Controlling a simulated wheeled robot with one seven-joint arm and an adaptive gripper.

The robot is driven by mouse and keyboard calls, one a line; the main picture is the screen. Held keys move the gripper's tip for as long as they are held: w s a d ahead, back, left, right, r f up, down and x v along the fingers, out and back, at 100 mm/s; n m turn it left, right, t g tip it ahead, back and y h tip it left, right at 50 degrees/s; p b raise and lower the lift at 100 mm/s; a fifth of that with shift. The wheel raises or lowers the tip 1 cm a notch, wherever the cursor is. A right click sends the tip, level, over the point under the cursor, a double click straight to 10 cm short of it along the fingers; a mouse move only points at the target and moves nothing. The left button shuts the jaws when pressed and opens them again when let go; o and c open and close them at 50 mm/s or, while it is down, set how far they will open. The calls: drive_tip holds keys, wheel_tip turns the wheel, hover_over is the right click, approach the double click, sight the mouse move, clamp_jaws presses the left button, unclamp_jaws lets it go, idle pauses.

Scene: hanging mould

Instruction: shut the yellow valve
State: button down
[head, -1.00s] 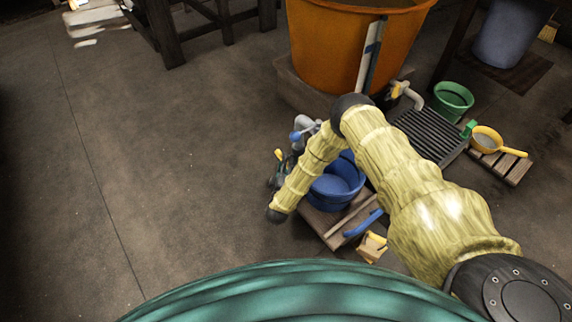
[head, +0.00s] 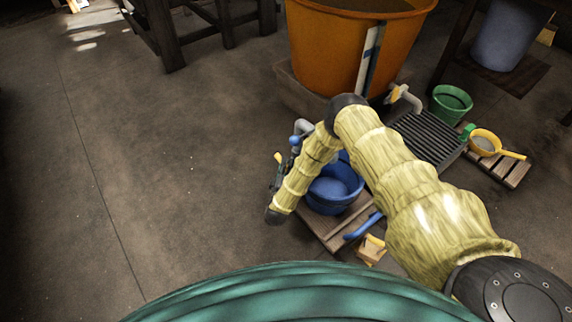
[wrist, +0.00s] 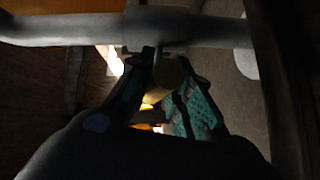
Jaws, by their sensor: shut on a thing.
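The yellow valve handle (wrist: 168,76) shows in the wrist view between the two fingers of my gripper (wrist: 170,66), just below a grey pipe (wrist: 200,29). My gripper is shut on it. In the head view my gripper (head: 278,172) is beside the pipework left of the blue bucket, partly hidden by my forearm. A small yellow end (head: 278,157) sticks out next to it, seemingly part of the handle. The valve body is hidden, and the wrist view is dark.
A blue-handled fitting (head: 296,138) sits on the pipework close to my gripper. A blue bucket (head: 332,190) stands on a wooden pallet (head: 318,222). A large orange tub (head: 335,50) stands behind, with another yellow-handled tap (head: 397,93). The floor at left is clear.

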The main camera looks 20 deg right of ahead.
drive_tip(key=shift+a+r+n+g+p, duration=0.25)
drive_tip(key=shift+n+g+p, duration=0.25)
drive_tip(key=shift+p, duration=0.65)
drive_tip(key=shift+d+f+n+g+p, duration=0.1)
drive_tip(key=shift+d+n+g+p, duration=0.05)
drive_tip(key=shift+n+g+p, duration=0.2)
drive_tip(key=c, duration=1.3)
unclamp_jaws()
drive_tip(key=shift+s, duration=0.1)
drive_tip(key=v, duration=1.1)
drive_tip(key=shift+s, duration=0.45)
drive_tip(key=shift+y, duration=0.3)
